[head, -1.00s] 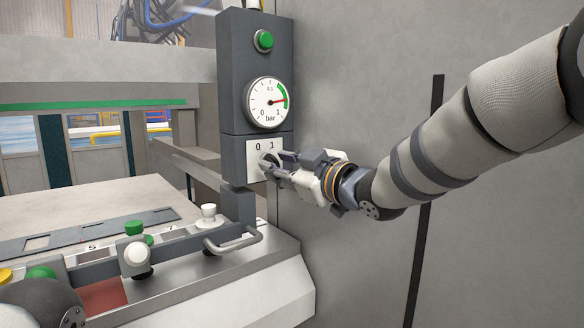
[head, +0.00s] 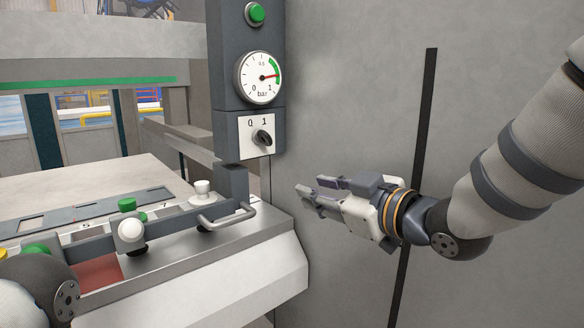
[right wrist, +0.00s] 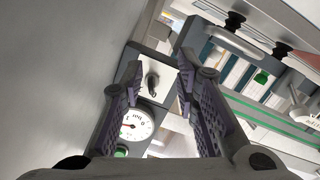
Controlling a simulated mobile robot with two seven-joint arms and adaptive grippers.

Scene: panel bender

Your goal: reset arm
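My right gripper (head: 312,191) is open and empty, in front of the grey wall, to the right of and below the control box. The black rotary knob (head: 262,137) sits on a white plate marked 0 and 1, and its pointer leans toward the 1. In the right wrist view the knob (right wrist: 152,82) shows between the two spread fingers (right wrist: 158,92), some way off and touching neither.
At the left is the machine table (head: 80,190) with a rail, a metal handle (head: 228,216) and white and green knobs.

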